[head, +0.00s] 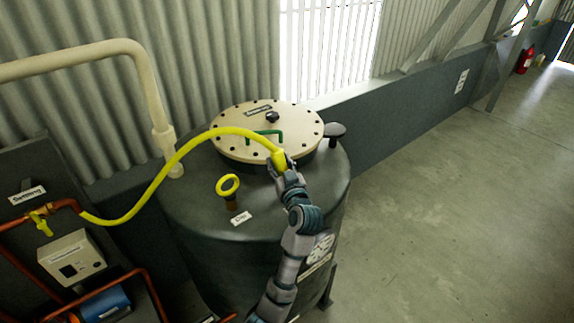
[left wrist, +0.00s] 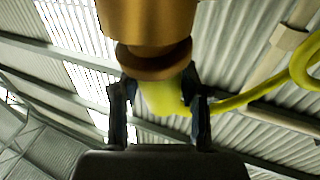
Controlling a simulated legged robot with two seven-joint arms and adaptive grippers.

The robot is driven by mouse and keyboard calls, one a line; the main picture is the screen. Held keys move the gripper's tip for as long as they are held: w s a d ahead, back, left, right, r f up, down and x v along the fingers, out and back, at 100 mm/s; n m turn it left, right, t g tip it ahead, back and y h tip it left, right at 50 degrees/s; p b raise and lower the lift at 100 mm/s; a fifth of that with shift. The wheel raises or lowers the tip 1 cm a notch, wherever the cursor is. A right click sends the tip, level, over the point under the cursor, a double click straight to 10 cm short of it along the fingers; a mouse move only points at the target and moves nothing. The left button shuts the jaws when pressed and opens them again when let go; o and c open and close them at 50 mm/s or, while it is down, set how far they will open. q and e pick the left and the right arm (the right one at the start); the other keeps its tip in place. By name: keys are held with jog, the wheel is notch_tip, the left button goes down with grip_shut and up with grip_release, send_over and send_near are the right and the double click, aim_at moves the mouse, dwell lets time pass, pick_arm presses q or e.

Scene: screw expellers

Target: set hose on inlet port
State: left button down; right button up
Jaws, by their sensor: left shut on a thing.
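The yellow hose (head: 210,133) arches over the dark tank from a copper pipe with a yellow valve at the left. I cannot tell for sure which part is the inlet port.
The round cream lid (head: 240,118) has bolts, a green handle (head: 265,133) and a black knob. A cream pipe (head: 150,80) enters the tank at the left. The floor at right is clear.

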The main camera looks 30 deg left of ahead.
pick_arm(q)
jog(key=shift+w+f, duration=0.1)
jog(key=shift+f, duration=0.05)
jog(key=shift+w+d, duration=0.1)
jog(key=shift+d, duration=0.45)
jog(key=shift+d+r, duration=0.25)
jog(key=shift+d, duration=0.25)
jog(key=shift+s+a+r, duration=0.1)
jog(key=shift+s+a, duration=0.05)
jog(key=shift+s, duration=0.05)
jog(key=shift+a+p, duration=0.2)
jog(key=shift+p, duration=0.2)
jog(key=shift+d+p, duration=0.1)
jog(key=shift+p, duration=0.3)
jog(key=shift+d, duration=0.1)
pick_arm(e)
jog(key=shift+w+d+r, duration=0.2)
jog(key=shift+d+r, duration=0.65)
